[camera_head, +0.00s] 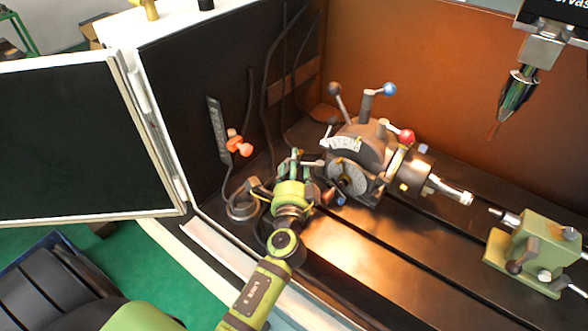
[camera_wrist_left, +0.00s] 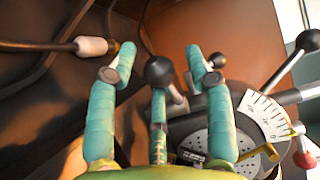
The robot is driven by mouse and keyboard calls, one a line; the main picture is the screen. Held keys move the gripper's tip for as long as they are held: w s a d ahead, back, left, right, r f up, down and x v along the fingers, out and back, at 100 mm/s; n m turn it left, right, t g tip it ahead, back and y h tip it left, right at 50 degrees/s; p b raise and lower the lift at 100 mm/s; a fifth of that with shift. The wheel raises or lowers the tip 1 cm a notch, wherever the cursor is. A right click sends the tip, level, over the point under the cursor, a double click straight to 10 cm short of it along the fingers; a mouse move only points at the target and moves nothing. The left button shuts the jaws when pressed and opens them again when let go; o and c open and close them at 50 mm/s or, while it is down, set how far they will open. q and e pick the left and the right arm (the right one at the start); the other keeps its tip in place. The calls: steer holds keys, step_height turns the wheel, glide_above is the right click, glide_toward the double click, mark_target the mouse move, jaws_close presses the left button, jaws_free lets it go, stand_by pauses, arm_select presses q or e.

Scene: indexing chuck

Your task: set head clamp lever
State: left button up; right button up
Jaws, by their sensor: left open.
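The grey indexing head (camera_head: 362,150) stands on the dark machine bed, with a graduated scale and several ball-ended levers. One upright lever has a dark knob (camera_head: 334,88), one a blue knob (camera_head: 389,89), and one a red knob (camera_head: 406,136). Which one is the clamp lever I cannot tell. My left gripper (camera_head: 294,160) is open at the head's left side. In the left wrist view a dark ball knob (camera_wrist_left: 160,70) shows between its spread teal fingertips, with a gap on both sides. Whether any finger touches it is unclear. My right gripper is not in view.
A green tailstock (camera_head: 535,252) stands on the right of the bed, and a pointed spindle tool (camera_head: 518,95) hangs above. An orange-handled nozzle (camera_head: 238,145) and dark hoses are on the left wall. An open door panel (camera_head: 75,140) stands at far left. The front bed is clear.

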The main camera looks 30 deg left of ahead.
arm_select(q)
steer(key=v, duration=1.2)
steer(key=shift+r, duration=0.1)
steer(key=shift+c, duration=0.4)
